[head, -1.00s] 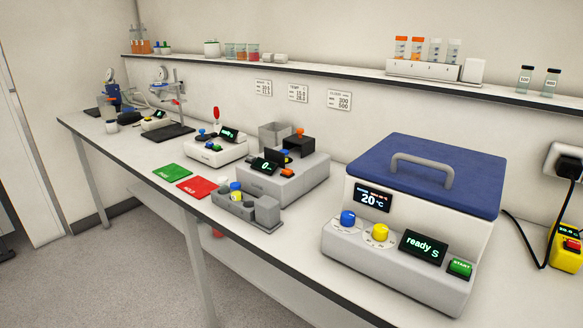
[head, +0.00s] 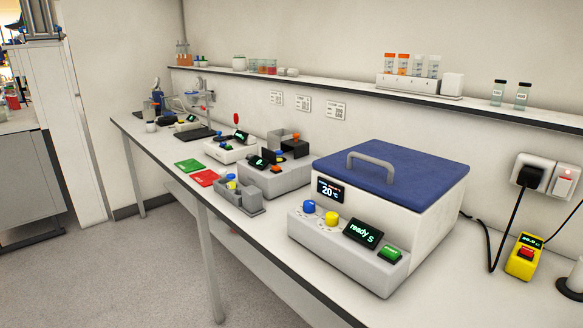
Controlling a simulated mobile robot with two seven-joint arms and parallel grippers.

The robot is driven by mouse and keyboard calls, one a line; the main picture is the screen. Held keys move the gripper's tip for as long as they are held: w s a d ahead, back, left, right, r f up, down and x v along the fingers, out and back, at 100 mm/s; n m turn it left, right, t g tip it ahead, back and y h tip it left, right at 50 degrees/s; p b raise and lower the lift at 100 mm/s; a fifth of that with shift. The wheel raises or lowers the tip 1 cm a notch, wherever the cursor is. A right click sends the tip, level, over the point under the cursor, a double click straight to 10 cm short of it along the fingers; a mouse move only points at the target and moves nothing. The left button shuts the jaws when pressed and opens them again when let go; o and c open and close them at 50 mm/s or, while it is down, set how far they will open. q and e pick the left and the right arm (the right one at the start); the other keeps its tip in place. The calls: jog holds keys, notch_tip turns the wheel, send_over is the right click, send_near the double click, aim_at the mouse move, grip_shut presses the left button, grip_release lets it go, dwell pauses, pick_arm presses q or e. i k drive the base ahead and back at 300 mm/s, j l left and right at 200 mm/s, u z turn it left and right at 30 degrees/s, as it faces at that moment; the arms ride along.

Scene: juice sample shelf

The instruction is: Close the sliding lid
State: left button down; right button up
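A grey bench instrument (head: 272,183) with a dark display stands mid-bench. At its back is a grey open-topped box (head: 279,138), and right beside it a black boxy part (head: 296,148) with an orange knob on top. This may be the sliding lid; at this size I cannot tell, nor how far it is open. In front on the right, a large white bath (head: 395,222) has a blue lid (head: 390,173) with a grey handle (head: 371,162), and that lid sits over its top. Neither of my grippers is in view.
A grey tube holder (head: 238,197), red mat (head: 205,178) and green mat (head: 188,165) lie near the bench's front edge. A wall shelf (head: 350,90) carries jars and vials. A yellow device (head: 524,257) and cables are at right. Floor (head: 120,275) in front is clear.

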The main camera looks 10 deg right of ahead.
aim_at(301, 148)
jog(key=k+l, duration=0.75)
jog(key=i+j+z, duration=0.1)
jog(key=i+j, duration=0.15)
jog(key=j, duration=0.15)
jog(key=i+j+z, duration=0.1)
jog(key=i+j, duration=0.15)
jog(key=j, duration=0.15)
jog(key=i+j+z, duration=0.1)
jog(key=j, duration=0.3)
jog(key=i+j+z, duration=0.1)
jog(key=i+j, duration=0.2)
jog(key=j, duration=0.15)
jog(key=i+j+z, duration=0.15)
jog(key=j, duration=0.35)
jog(key=i+j+z, duration=0.1)
jog(key=i+j, duration=0.15)
jog(key=j, duration=0.2)
jog(key=i+j+z, duration=0.1)
jog(key=j, duration=0.4)
jog(key=i+j+z, duration=0.1)
jog(key=j, duration=0.4)
jog(key=i, duration=0.05)
